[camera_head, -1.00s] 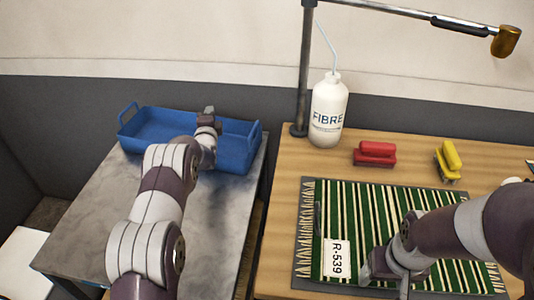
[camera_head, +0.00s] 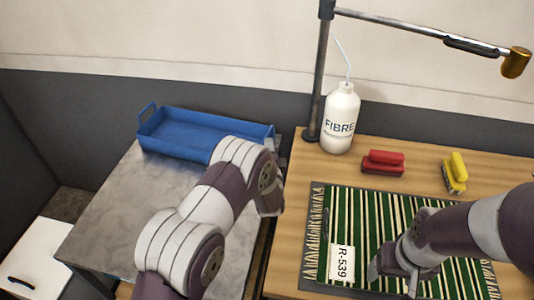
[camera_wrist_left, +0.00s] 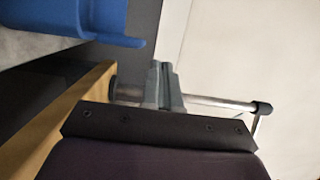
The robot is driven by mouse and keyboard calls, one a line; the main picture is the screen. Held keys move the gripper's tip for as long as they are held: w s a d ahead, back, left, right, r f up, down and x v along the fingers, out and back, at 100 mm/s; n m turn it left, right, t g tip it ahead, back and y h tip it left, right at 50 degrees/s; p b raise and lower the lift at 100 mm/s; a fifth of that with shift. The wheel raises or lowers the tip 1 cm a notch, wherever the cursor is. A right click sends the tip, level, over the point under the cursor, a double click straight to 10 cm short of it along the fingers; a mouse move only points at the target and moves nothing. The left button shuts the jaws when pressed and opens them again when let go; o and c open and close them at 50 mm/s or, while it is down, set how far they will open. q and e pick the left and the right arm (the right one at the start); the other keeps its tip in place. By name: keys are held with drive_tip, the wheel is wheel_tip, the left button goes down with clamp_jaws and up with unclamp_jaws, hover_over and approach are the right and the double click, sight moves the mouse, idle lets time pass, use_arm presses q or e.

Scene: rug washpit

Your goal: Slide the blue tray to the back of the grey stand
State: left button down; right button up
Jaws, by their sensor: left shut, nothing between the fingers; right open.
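The blue tray (camera_head: 190,131) sits upright at the back end of the grey stand (camera_head: 125,205), close to the dark wall panel. My left forearm hides part of its front right. My left gripper (camera_wrist_left: 163,85) is shut and empty in the left wrist view, with the tray's edge (camera_wrist_left: 95,22) at upper left, apart from the fingers. In the head view my left wrist is right of the tray, over the stand's right edge, and its fingers are hidden. My right gripper (camera_head: 393,275) is open and empty over the green striped rug (camera_head: 375,220).
The wooden table (camera_head: 285,225) stands right of the stand, across a narrow gap. It holds a white FIBRE bottle (camera_head: 340,118), a red brush (camera_head: 383,163), a yellow brush (camera_head: 455,172) and a metal post (camera_head: 318,80). The stand's front is clear.

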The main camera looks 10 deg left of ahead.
use_arm(q)
wheel_tip(320, 180, down, 5)
drive_tip(key=shift+f, duration=0.1)
drive_tip(key=shift+w+a, duration=0.2)
drive_tip(key=shift+a, duration=0.1)
drive_tip(key=shift+w+a, duration=0.1)
drive_tip(key=shift+a, duration=0.05)
drive_tip(key=shift+w+a+b, duration=0.45)
drive_tip(key=shift+a+b, duration=0.15)
drive_tip(key=shift+a, duration=0.1)
